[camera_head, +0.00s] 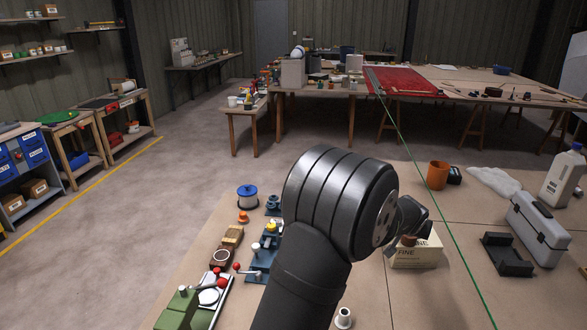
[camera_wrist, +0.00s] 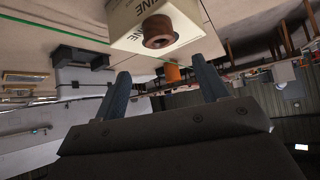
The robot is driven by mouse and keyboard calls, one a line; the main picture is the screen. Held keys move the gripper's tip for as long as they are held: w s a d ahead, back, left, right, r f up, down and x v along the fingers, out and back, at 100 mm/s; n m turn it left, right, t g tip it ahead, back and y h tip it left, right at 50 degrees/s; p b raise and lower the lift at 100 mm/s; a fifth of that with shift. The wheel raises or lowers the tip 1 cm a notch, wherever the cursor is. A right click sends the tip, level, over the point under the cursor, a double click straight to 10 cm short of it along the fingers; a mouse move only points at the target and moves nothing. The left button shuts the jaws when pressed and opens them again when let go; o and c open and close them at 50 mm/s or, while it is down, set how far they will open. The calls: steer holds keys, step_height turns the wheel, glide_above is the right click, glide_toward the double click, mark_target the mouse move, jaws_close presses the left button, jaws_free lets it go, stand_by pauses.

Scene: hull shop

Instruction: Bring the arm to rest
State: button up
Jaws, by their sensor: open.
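My gripper (camera_head: 412,218) is at the right of my arm in the head view, partly hidden behind the wrist. In the wrist view its two dark fingers (camera_wrist: 162,85) stand wide apart with nothing between them. A cream box marked FINE (camera_head: 418,256) sits on the bench close by my gripper. It also shows at the top of the wrist view (camera_wrist: 188,20). A brown round piece (camera_wrist: 158,31) is at the box, beyond the fingertips and apart from them. My arm hides part of the bench in the head view.
An orange cup (camera_head: 437,175), white bottle (camera_head: 563,178), grey toolbox (camera_head: 538,228) and black tray (camera_head: 506,256) stand on the right. A green line (camera_head: 436,215) crosses the bench. A spool (camera_head: 247,197), brush (camera_head: 232,238) and red-knobbed fixtures crowd the left edge.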

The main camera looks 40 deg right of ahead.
steer(key=x, duration=1.1)
steer(key=shift+w+f, duration=0.1)
steer(key=shift+f, duration=0.2)
steer(key=shift+r, duration=0.15)
